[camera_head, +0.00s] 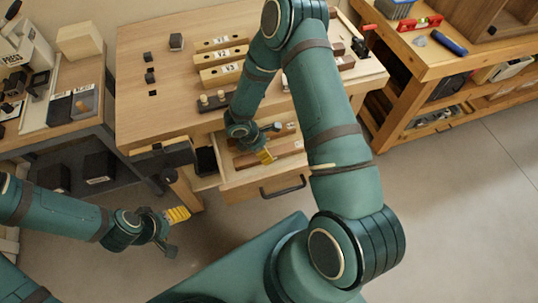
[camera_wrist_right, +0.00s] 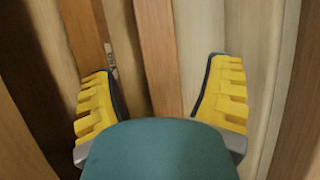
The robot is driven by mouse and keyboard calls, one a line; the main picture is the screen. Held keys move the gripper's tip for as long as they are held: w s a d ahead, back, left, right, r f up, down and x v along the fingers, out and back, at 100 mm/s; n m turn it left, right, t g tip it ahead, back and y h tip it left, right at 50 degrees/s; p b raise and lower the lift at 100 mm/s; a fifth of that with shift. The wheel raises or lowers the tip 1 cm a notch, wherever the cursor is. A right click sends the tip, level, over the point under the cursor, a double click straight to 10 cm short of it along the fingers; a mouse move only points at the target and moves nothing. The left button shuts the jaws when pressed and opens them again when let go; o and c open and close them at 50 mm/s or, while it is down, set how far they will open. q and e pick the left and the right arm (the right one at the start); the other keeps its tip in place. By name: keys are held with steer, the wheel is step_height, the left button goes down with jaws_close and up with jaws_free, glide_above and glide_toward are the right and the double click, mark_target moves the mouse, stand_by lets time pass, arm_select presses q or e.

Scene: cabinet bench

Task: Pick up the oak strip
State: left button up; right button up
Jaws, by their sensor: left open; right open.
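Wooden strips lie side by side in an open drawer (camera_head: 235,180) at the bench front. In the right wrist view, a reddish-brown strip (camera_wrist_right: 158,50) runs between my right gripper's fingers, with an orange-brown strip (camera_wrist_right: 84,35) left of it. A small label near that strip is too blurred to read. I cannot tell for certain which strip is oak. My right gripper (camera_wrist_right: 160,100) is open over the strips and holds nothing; it also shows above the drawer in the head view (camera_head: 269,142). My left gripper (camera_head: 174,230) is open and empty, low at the left, away from the bench.
Pale blocks marked V2 (camera_head: 219,56) and V3 (camera_head: 221,74) stand on the bench top (camera_head: 150,105). A black handle (camera_head: 284,188) sticks out from the drawer front. Side benches stand left and right. Floor is clear at the lower right.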

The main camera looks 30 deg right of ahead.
steer(key=shift+b+x, duration=0.35)
steer(key=shift+x, duration=2.25)
jaws_close()
